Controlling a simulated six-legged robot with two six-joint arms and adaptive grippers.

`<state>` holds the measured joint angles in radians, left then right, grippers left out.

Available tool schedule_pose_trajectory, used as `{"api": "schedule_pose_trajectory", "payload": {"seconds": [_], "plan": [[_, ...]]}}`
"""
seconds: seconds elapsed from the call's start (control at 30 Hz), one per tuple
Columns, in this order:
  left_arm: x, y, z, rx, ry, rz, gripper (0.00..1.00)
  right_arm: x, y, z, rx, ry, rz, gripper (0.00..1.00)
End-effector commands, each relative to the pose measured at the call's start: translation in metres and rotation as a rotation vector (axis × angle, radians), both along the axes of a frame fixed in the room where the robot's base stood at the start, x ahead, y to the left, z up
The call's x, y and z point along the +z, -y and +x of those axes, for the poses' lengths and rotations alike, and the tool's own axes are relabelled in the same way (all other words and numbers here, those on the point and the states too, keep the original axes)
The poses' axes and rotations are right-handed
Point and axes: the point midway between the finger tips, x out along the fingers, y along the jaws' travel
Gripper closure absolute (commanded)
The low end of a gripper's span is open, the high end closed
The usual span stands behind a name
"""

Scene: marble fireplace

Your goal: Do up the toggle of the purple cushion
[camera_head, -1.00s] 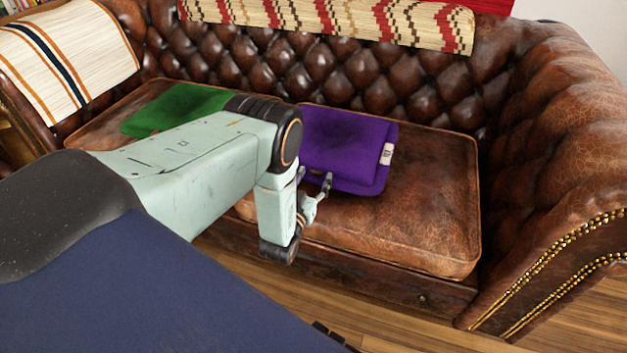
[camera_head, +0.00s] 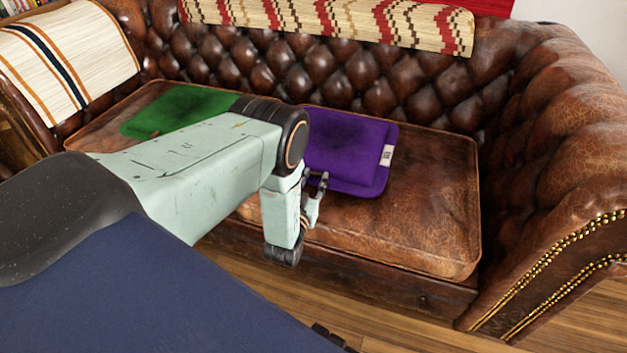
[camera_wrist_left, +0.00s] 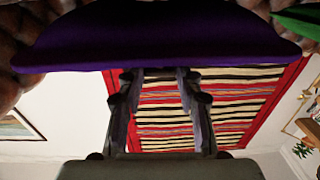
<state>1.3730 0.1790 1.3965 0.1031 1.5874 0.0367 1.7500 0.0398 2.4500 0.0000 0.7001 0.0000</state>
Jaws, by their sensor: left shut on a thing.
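The purple cushion (camera_head: 348,145) lies on the brown sofa seat, with a white label on its right edge. My left gripper (camera_head: 314,177) is at the cushion's front edge, its two fingertips a little apart. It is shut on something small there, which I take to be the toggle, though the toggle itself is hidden. In the left wrist view the purple cushion (camera_wrist_left: 150,38) fills the top, and the fingers of my left gripper (camera_wrist_left: 155,76) reach up to its edge. My right gripper is not in view.
A green cushion (camera_head: 180,108) lies left of the purple one, partly behind my left arm. The sofa seat (camera_head: 420,215) is bare to the right and in front. The tufted backrest (camera_head: 340,75) and right armrest (camera_head: 555,130) bound it. A striped throw (camera_head: 330,22) hangs over the back.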

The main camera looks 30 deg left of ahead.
Motion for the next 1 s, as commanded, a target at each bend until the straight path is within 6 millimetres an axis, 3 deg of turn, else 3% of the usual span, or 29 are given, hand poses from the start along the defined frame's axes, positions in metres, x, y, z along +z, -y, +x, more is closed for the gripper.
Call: {"api": "schedule_pose_trajectory", "payload": {"seconds": [0.4,0.83,0.87,1.0], "plan": [[-0.0002,0.0059,0.0026,0.199,0.002,0.001,0.96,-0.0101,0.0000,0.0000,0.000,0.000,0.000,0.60],[0.0003,0.0057,0.0019,0.222,0.000,0.000,0.96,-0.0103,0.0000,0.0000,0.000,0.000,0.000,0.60],[0.0003,0.0056,0.0019,0.222,0.000,0.000,0.62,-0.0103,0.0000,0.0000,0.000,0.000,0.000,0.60],[0.0002,0.0056,0.0019,0.221,0.000,0.000,0.50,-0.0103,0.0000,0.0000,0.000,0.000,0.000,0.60]]}}
